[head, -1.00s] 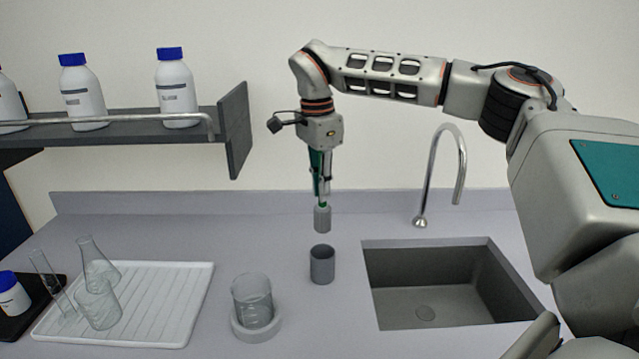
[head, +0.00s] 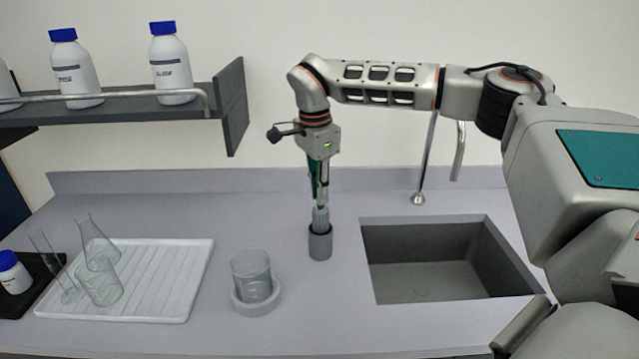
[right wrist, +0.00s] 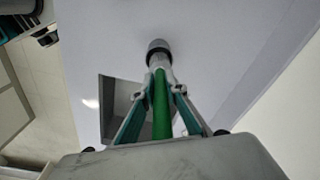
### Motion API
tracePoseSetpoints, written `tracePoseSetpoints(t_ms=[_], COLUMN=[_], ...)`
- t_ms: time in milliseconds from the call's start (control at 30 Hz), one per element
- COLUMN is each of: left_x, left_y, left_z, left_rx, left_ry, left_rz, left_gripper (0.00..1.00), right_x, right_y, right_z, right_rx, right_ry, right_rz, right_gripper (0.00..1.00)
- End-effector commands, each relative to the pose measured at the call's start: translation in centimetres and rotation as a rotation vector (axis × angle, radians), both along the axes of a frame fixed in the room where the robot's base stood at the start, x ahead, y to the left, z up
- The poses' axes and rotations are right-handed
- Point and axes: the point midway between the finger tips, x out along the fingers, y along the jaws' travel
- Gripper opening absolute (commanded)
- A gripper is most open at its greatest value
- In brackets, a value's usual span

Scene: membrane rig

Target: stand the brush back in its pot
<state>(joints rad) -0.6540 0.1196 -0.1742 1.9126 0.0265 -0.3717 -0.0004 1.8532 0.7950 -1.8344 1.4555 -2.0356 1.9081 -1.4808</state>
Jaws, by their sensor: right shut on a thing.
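My right gripper (head: 322,200) is shut on the brush and points straight down. The brush has a green handle (right wrist: 161,108) and a pale grey head (head: 320,217). It is upright, with its lower end at the mouth of the dark grey pot (head: 320,246) and seemingly inside it. How deep it reaches is hidden by the pot wall. In the right wrist view the pot's rim (right wrist: 157,46) shows around the far end of the brush. The pot stands upright on the counter. My left gripper is not in view.
The sink (head: 440,268) and its tap (head: 421,195) are to the right of the pot. A glass beaker (head: 251,272) on a round base stands to the left. A white drying tray (head: 190,262) with glassware is further left. A shelf with bottles (head: 171,65) hangs above.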

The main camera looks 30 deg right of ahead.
Motion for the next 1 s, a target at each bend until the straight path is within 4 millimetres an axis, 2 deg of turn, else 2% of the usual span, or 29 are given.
tracePoseSetpoints(t_ms=[500, 1000], left_x=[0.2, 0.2], left_y=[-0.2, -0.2], left_z=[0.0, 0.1], left_rx=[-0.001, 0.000], left_ry=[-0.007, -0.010], left_rz=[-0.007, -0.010], left_gripper=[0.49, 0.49], right_x=[0.0, 0.0], right_y=[0.0, 0.0], right_z=[-3.5, -4.2], right_rx=[0.000, 0.000], right_ry=[0.001, 0.001], right_rz=[0.000, 0.000], right_gripper=[0.00, 0.00])
